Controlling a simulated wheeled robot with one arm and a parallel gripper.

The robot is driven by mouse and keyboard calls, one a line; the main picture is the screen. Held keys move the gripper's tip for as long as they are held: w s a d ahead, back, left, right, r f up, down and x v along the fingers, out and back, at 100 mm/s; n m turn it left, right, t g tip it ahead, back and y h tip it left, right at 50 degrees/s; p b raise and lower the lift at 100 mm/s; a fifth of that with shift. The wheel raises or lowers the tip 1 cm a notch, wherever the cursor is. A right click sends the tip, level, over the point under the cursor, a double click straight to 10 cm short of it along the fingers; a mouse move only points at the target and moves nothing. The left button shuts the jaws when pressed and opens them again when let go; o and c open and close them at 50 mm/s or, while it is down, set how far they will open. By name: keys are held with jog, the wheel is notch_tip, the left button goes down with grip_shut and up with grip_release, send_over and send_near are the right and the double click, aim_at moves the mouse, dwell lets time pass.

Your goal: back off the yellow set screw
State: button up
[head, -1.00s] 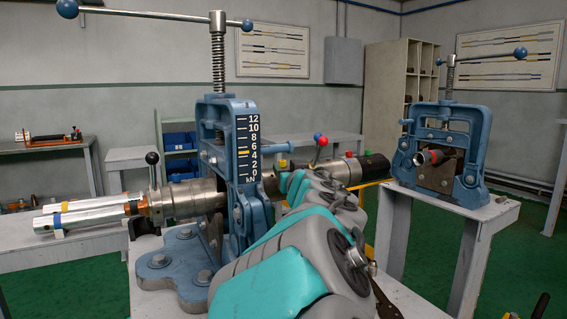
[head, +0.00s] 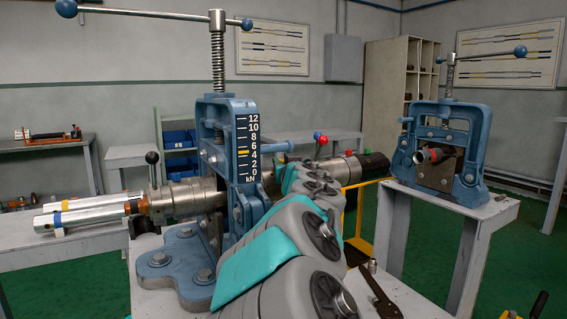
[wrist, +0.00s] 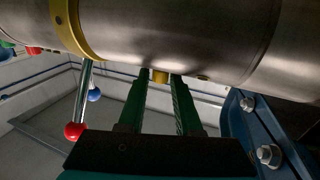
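The yellow set screw (wrist: 160,75) is a small yellow stub on the underside of the steel pipe body (wrist: 170,35) in the wrist view. My gripper (wrist: 160,84) points up at it with its two green fingers apart, one tip on each side of the screw. I cannot tell whether the tips touch it. In the head view my arm covers the gripper and the screw. The pipe (head: 190,196) runs through the blue vise (head: 242,160), whose scale has a yellow mark near 4 kN.
A blue bolted frame (wrist: 255,130) stands close on the right. A second blue vise (head: 440,150) stands on another table. A dark wrench (head: 378,290) lies on the near bench.

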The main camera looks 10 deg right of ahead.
grip_shut()
jog(key=shift+n+y, duration=0.6)
jog(key=shift+y, duration=0.3)
jog(key=shift+w+d+n+g+y, duration=0.1)
jog(key=shift+d+n+g+y, duration=0.2)
jog(key=shift+n+y, duration=0.6)
jog(key=shift+d+n+g+y, duration=0.1)
jog(key=shift+n+g+y, duration=0.4)
jog(key=shift+y, duration=0.65)
jog(key=shift+w+d+n+g+y, duration=0.15)
jog(key=shift+n+g+y, duration=0.15)
jog(key=shift+n+y, duration=0.6)
jog(key=n+g+y, duration=0.2)
jog(key=y, duration=0.1)
jog(key=shift+d+f+y, duration=0.1)
jog(key=shift+y, duration=0.25)
jog(key=shift+n+g+y, duration=0.6)
jog(key=shift+g, duration=0.3)
